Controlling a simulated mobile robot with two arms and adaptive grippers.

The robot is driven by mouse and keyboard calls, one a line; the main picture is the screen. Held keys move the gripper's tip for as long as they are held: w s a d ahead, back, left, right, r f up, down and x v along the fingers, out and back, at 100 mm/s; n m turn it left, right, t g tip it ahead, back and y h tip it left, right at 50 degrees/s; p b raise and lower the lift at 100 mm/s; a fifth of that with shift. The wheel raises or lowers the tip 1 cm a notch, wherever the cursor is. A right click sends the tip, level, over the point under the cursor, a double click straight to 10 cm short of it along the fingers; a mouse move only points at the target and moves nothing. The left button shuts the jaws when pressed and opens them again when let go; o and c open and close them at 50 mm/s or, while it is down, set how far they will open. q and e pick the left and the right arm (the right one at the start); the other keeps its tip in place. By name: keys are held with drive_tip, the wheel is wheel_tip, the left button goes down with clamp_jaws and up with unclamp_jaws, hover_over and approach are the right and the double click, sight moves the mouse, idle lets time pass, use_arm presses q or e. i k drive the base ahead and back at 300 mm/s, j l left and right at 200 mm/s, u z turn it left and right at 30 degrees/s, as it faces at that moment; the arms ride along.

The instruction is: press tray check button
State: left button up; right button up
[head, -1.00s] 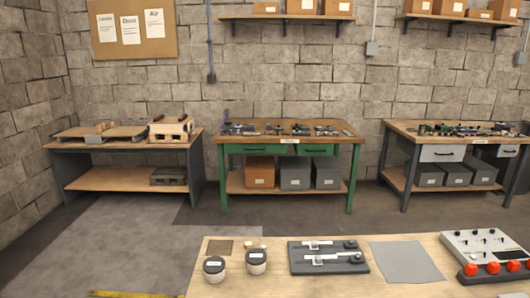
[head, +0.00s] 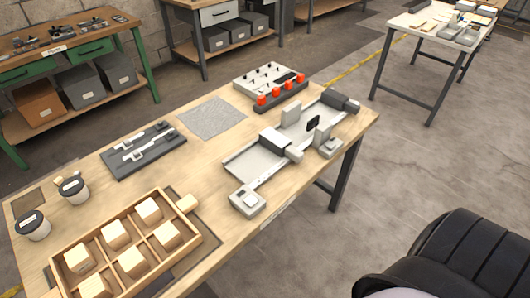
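A control box (head: 268,78) with several red buttons (head: 276,92) along its front stands at the back right of the wooden worktable. No label on the buttons is readable, so I cannot tell which one is the tray check button. A wooden tray (head: 111,226) with compartments lies at the table's front left. Neither of my grippers is in the head view.
A grey and white fixture (head: 245,160) with raised blocks stands in front of the control box. A white table (head: 430,45) stands farther right, with open floor between.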

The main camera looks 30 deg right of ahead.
sight(251, 200)
drive_tip(key=z, duration=0.85)
